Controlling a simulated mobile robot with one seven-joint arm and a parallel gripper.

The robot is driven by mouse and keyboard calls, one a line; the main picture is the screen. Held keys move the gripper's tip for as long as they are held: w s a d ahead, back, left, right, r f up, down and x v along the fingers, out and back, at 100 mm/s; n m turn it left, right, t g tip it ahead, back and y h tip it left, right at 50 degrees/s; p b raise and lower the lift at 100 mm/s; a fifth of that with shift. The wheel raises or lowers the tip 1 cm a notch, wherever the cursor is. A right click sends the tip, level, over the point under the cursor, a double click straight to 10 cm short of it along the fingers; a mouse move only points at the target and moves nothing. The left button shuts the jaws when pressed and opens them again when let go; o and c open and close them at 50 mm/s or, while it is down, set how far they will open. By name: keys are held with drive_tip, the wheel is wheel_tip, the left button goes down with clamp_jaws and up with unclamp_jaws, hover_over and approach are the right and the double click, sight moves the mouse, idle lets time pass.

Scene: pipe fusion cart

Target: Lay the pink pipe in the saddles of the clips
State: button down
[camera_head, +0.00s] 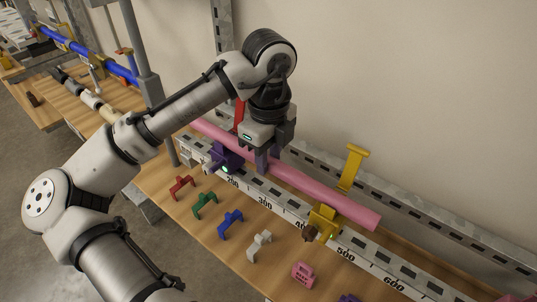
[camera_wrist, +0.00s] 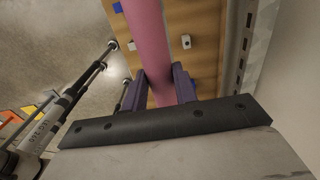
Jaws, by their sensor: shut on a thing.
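The pink pipe (camera_head: 310,186) slants from upper left to lower right above the slotted rail (camera_head: 283,200). My gripper (camera_head: 267,163) is shut on its middle from above. In the wrist view the purple fingers (camera_wrist: 160,88) flank the pipe (camera_wrist: 149,40). A purple clip (camera_head: 226,155) stands on the rail near the pipe's left part. A yellow clip (camera_head: 322,222) stands near its right part, with a raised yellow piece (camera_head: 352,165) behind the pipe. Their saddles are largely hidden, so I cannot tell whether the pipe touches them.
Loose red (camera_head: 182,187), green (camera_head: 204,204), blue (camera_head: 231,222) and white (camera_head: 259,245) clip-like pieces lie along the wooden bench front, with a pink tag-like piece (camera_head: 303,274). A red upright (camera_head: 240,112) stands behind the pipe. A grey post (camera_head: 148,80) rises at left; a wall closes the back.

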drive_tip(key=c, duration=1)
unclamp_jaws()
